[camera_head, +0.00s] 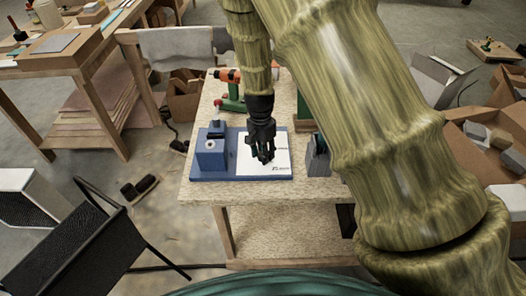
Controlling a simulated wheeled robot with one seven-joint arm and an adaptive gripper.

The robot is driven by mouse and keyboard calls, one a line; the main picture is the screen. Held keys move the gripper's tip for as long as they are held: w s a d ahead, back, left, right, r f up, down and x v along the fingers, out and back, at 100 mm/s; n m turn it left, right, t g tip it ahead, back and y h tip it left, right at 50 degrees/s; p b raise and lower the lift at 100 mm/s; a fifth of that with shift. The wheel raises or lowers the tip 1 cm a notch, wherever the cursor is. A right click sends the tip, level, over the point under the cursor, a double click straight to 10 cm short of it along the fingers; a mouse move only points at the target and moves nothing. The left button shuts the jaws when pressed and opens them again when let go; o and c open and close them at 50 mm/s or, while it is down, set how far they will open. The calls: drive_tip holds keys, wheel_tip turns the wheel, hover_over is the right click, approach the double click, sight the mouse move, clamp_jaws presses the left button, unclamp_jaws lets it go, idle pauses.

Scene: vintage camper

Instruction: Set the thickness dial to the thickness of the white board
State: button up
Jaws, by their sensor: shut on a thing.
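My gripper (262,151) points down over a white panel (282,164) on a blue base (234,176) on the speckled table. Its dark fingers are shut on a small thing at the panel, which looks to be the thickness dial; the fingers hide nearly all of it. Small dark print on the panel's right side is too small to read. A blue block (211,160) with a round grey part on top stands at the base's left end. I cannot tell which thing is the white board to be measured.
The speckled table (240,194) also holds an orange-and-black tool (224,75) and green parts at the back, and a grey-and-blue item (317,158) right of the base. My arm hides the table's right side. A black chair (80,240) stands at front left.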

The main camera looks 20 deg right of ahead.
idle(0.3)
drive_tip(key=o, duration=1.1)
drive_tip(key=shift+c, duration=0.2)
drive_tip(key=shift+r, duration=0.1)
wheel_tip(320, 180, up, 12)
drive_tip(key=shift+w+a, duration=0.15)
drive_tip(key=shift+w, duration=0.2)
